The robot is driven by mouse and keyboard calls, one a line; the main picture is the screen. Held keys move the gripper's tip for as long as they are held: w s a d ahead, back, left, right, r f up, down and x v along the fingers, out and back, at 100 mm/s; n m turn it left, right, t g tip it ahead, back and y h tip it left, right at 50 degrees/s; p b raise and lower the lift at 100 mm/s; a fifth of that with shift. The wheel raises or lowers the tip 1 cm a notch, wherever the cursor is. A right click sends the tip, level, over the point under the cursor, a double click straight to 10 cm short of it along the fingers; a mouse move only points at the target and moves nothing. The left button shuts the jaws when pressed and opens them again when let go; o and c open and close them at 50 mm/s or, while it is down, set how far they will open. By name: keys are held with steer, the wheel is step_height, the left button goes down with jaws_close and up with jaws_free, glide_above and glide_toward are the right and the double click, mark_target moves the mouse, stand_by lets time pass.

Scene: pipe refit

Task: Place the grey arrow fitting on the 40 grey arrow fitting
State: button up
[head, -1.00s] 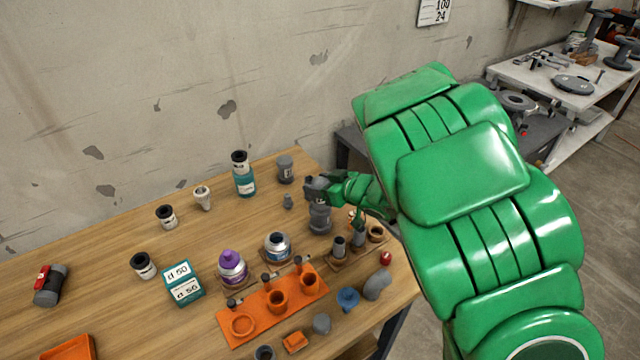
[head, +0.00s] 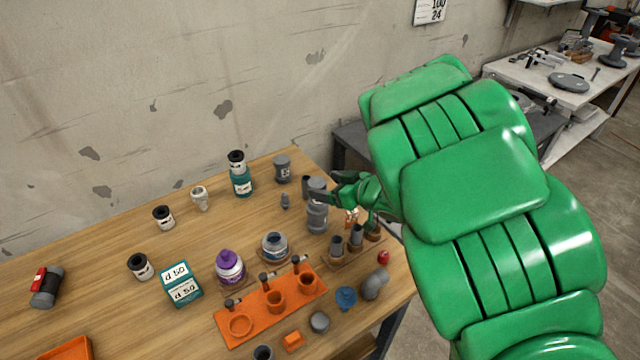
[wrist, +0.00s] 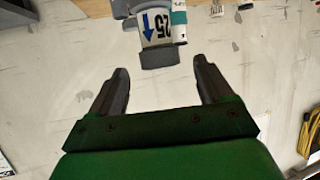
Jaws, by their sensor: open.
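A grey fitting (head: 317,186) stands upright on top of a larger grey fitting (head: 317,220) at the table's right part in the head view. I cannot read the lower one's number there. My gripper (head: 318,195) is beside the upper fitting and partly covers it. In the wrist view, my gripper (wrist: 159,64) is open, its two fingers apart with nothing between them. A grey fitting with a white label, a blue arrow and what looks like "25" (wrist: 157,27) shows just beyond the fingertips.
Another grey fitting (head: 283,168) and a teal bottle (head: 241,182) stand to the left. A small grey piece (head: 285,200) is close by. A wooden rack (head: 350,253) with grey cylinders and an orange holder (head: 255,320) are in front.

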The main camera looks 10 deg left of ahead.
steer(key=v, duration=0.7)
steer(key=shift+s+d, duration=0.15)
steer(key=shift+d, duration=0.1)
